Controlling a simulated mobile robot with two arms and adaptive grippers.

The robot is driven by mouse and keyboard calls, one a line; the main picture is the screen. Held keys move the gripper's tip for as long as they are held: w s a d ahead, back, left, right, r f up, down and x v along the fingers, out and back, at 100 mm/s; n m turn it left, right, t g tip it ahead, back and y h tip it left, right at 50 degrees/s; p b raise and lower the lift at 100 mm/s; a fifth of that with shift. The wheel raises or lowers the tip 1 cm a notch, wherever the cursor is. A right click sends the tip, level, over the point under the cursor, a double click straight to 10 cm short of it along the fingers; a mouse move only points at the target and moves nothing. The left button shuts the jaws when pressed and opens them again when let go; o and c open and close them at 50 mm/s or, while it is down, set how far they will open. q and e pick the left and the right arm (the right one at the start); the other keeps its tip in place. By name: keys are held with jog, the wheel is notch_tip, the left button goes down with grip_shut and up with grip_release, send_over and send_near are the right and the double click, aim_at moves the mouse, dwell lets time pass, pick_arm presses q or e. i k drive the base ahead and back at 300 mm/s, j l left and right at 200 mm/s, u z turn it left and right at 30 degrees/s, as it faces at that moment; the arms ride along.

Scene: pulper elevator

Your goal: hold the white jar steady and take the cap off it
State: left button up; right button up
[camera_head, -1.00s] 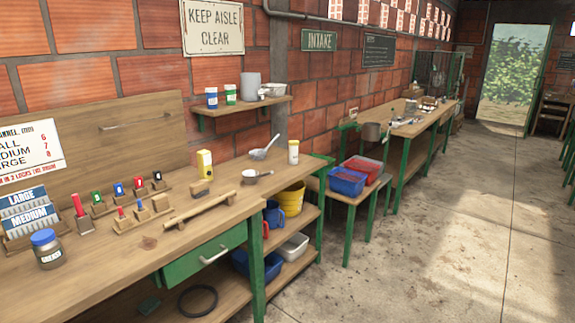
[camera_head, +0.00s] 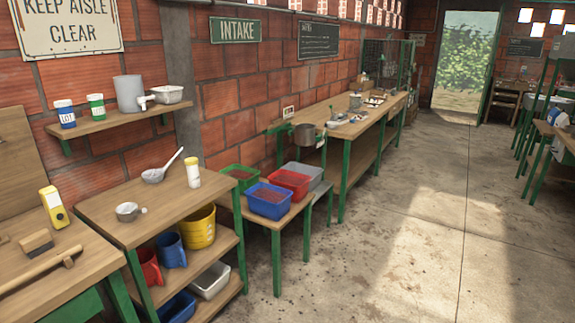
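A small white jar (camera_head: 193,174) with a yellowish cap (camera_head: 192,161) stands upright near the back right of the small wooden table (camera_head: 150,205). The cap sits on the jar. Neither of my grippers shows in this view.
A white ladle (camera_head: 155,174) and a small metal cup (camera_head: 128,211) lie near the jar. Blue (camera_head: 269,203) and red (camera_head: 288,181) bins stand on a low table to the right. The concrete floor (camera_head: 400,230) at right is open.

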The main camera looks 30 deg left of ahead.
aim_at(193, 177)
jog(key=i+u, duration=0.25)
jog(key=i, duration=0.35)
jog(key=i+l+u, duration=0.25)
jog(key=i, duration=0.35)
